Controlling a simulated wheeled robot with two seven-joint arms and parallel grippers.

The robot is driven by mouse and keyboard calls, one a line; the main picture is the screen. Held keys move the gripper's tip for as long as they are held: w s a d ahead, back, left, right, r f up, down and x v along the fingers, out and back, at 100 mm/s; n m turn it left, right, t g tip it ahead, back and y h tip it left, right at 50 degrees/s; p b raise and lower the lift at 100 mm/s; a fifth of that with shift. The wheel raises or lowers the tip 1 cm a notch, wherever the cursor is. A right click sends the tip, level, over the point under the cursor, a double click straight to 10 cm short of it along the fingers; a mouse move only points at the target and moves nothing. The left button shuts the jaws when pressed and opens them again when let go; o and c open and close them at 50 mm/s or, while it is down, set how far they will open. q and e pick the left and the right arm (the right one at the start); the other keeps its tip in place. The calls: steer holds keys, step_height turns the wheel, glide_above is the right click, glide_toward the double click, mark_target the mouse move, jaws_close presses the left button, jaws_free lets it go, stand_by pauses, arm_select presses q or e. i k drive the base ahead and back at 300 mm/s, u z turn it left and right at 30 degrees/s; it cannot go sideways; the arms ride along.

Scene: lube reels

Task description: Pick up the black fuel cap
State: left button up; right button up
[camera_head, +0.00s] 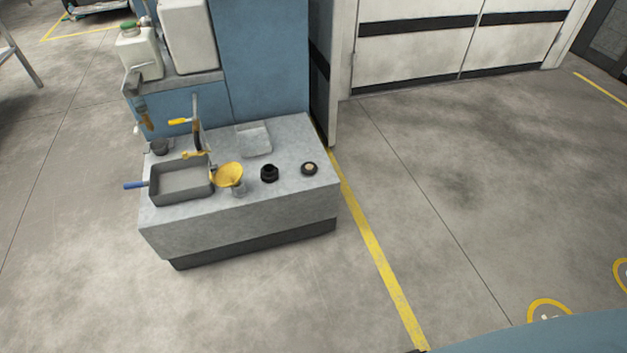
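Two small black round things stand on the top of the grey bench (290,205). One is an all-black, knobbed piece (269,173) that looks like the black fuel cap. The other is a low black disc with a tan centre (309,168), to its right near the bench's right edge. They are apart from each other, and both are fully visible. I cannot tell for sure from this distance which is the fuel cap. Neither of my grippers is in view, and nothing touches either piece.
Left of the black pieces stand a yellow funnel (229,175) and a grey tray (182,184) with a blue handle. A flat grey plate (254,139) lies behind. Floor right of the bench is clear.

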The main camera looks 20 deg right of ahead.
mark_target(308, 167)
steer(key=z, duration=1.25)
steer(key=i, duration=1.2)
steer(key=u, duration=0.85)
steer(key=i, duration=0.85)
steer(key=u, duration=0.95)
